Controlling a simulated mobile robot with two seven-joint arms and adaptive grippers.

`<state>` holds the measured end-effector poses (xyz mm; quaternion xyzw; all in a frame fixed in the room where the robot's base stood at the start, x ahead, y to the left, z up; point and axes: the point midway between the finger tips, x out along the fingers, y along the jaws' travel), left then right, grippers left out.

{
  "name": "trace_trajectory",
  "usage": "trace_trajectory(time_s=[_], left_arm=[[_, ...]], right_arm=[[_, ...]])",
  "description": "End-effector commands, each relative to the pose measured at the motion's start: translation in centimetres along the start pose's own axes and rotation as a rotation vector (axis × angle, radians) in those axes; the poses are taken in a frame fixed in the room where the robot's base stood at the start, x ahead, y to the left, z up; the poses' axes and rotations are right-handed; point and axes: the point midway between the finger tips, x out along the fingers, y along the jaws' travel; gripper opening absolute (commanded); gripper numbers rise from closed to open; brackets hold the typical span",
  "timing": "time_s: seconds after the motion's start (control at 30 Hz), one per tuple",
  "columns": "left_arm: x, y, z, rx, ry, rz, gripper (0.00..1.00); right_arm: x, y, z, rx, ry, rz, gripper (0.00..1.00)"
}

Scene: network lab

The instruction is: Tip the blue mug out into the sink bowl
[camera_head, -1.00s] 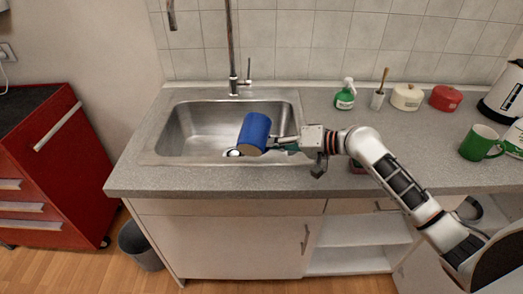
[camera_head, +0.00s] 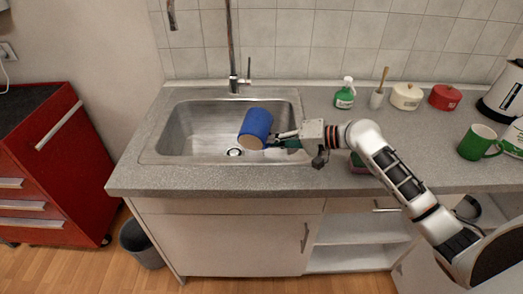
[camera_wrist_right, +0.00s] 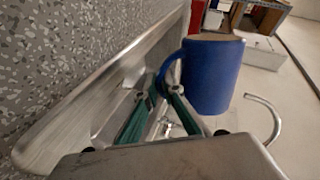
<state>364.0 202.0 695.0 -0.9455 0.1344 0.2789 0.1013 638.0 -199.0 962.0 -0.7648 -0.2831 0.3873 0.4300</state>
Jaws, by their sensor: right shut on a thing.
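The blue mug (camera_head: 257,123) is held tilted above the right part of the sink bowl (camera_head: 190,133). Its brownish end face points down and toward the front left; I cannot tell whether this is its mouth or its base. My right gripper (camera_head: 279,137) comes in from the right and is shut on the mug's handle. In the right wrist view the blue mug (camera_wrist_right: 212,78) stands beyond the green fingers of my right gripper (camera_wrist_right: 158,92), with the handle between them. No liquid shows leaving the mug. My left gripper is not in view.
The tap (camera_head: 233,55) rises behind the bowl. A green soap bottle (camera_head: 345,95), a brush holder (camera_head: 377,99), a white pot (camera_head: 406,97), a red pot (camera_head: 446,98) and a green mug (camera_head: 480,143) stand on the counter at right. The bowl's left part is empty.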

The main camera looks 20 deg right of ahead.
Motion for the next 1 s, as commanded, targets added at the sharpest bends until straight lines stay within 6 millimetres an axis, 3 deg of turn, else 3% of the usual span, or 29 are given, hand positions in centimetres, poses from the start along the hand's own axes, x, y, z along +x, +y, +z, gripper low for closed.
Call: trace_trajectory(time_s=[1.0], left_arm=[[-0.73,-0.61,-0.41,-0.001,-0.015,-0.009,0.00]], right_arm=[[0.21,0.16,0.50,0.107,-0.039,-0.009,0.00]])
